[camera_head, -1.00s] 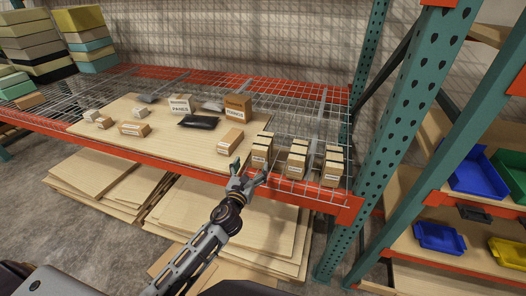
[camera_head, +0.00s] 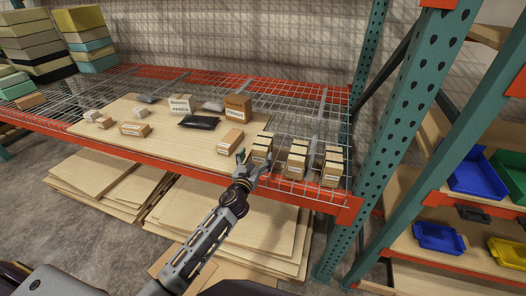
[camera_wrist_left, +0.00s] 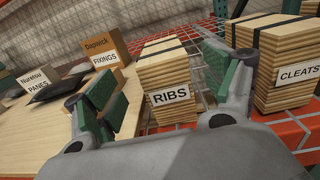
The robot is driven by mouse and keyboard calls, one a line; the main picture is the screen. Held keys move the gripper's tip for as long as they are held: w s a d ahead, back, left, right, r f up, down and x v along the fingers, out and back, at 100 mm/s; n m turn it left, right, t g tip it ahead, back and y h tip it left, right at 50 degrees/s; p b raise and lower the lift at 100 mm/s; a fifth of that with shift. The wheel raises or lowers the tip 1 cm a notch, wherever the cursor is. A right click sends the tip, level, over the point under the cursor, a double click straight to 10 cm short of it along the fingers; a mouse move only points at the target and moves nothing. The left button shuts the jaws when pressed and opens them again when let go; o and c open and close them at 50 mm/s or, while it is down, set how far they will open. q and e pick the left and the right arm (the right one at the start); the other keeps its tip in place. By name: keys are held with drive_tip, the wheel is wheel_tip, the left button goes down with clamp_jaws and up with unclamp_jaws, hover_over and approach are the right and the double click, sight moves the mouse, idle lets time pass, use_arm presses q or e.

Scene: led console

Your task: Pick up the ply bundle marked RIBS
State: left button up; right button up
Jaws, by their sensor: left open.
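The ply bundle marked RIBS (camera_wrist_left: 172,97) is a stack of pale wood plies with a dark strap and a white front label. In the wrist view it stands upright beyond and between the two green-padded fingers of my left gripper (camera_wrist_left: 168,92). In the head view the RIBS bundle (camera_head: 261,147) is at the left of the bundle group, by the shelf's front edge. My left gripper (camera_head: 251,166) is open just in front of it, partly covering its lower part. Contact cannot be told. My right gripper is not in view.
The bundle marked CLEATS (camera_wrist_left: 284,62) stands close to the right of RIBS. A FIXINGS carton (camera_wrist_left: 104,50) and a PANES carton (camera_wrist_left: 38,84) are to the left. The red shelf beam (camera_head: 348,209) runs along the front. A green upright (camera_head: 395,130) stands at right.

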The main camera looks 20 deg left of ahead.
sight(262, 142)
use_arm(q)
drive_tip(key=shift+w, duration=1.4)
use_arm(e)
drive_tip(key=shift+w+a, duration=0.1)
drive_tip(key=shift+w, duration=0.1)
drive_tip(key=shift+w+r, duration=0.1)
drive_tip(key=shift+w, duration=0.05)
use_arm(q)
drive_tip(key=shift+w+d, duration=0.1)
drive_tip(key=shift+w, duration=2.5)
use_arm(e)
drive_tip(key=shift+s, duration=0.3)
use_arm(q)
drive_tip(key=c, duration=1.4)
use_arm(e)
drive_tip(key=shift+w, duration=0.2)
use_arm(q)
drive_tip(key=shift+r, duration=0.1)
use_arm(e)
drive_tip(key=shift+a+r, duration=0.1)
